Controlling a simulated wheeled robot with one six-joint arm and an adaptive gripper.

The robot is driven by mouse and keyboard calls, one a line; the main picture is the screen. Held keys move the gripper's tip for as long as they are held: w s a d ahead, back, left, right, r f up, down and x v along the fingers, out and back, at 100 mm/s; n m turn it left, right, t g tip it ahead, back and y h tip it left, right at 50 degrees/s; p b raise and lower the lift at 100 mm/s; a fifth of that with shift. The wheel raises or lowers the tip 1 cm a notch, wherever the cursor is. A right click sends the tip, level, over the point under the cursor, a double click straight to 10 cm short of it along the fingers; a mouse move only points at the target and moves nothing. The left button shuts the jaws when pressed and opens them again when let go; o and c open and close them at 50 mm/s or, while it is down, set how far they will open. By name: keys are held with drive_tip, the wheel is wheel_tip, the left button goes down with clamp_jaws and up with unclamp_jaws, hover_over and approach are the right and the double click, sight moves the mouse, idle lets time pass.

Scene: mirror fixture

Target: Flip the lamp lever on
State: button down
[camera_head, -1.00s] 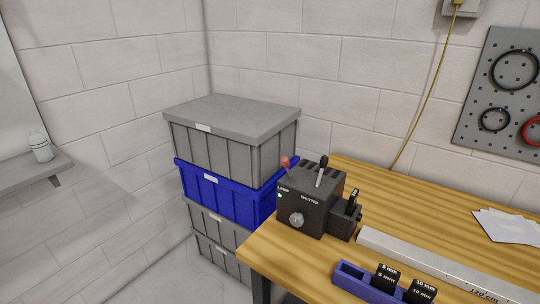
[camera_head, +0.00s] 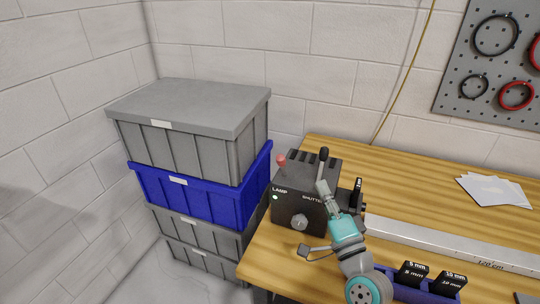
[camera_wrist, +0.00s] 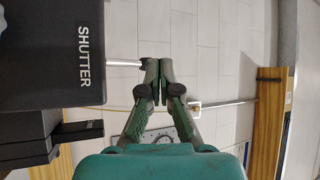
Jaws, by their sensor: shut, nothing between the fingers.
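The dark control box (camera_head: 301,215) stands at the table's left corner. The lamp lever (camera_head: 281,161), with a red knob, rises from its top left above the word LAMP. The shutter lever (camera_head: 323,154), with a black knob, stands to its right. My gripper (camera_head: 322,186) is in front of the box's right half, just below the shutter lever in the picture. In the wrist view my gripper (camera_wrist: 158,62) is shut and empty. A metal rod (camera_wrist: 124,62) reaches from the box to beside its fingertips; contact is unclear. The red knob does not show there.
Grey and blue crates (camera_head: 190,190) are stacked left of the table. A blue holder with black blocks (camera_head: 409,293) and a long pale rail (camera_head: 440,244) lie at right.

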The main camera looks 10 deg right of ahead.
sight(282, 166)
drive_tip(key=x, duration=1)
drive_tip(key=shift+w+a+r, duration=0.3)
drive_tip(key=shift+r, duration=0.1)
drive_tip(key=shift+w+a, duration=0.25)
drive_tip(key=shift+s+a+f, duration=0.2)
drive_tip(key=shift+a, duration=0.3)
drive_tip(key=shift+s+a+f, duration=0.25)
drive_tip(key=shift+a, duration=0.3)
drive_tip(key=shift+s+a+f, duration=0.2)
drive_tip(key=shift+a, duration=0.3)
drive_tip(key=shift+s+a+f, duration=0.4)
drive_tip(key=shift+s+a, duration=0.05)
drive_tip(key=shift+s, duration=0.1)
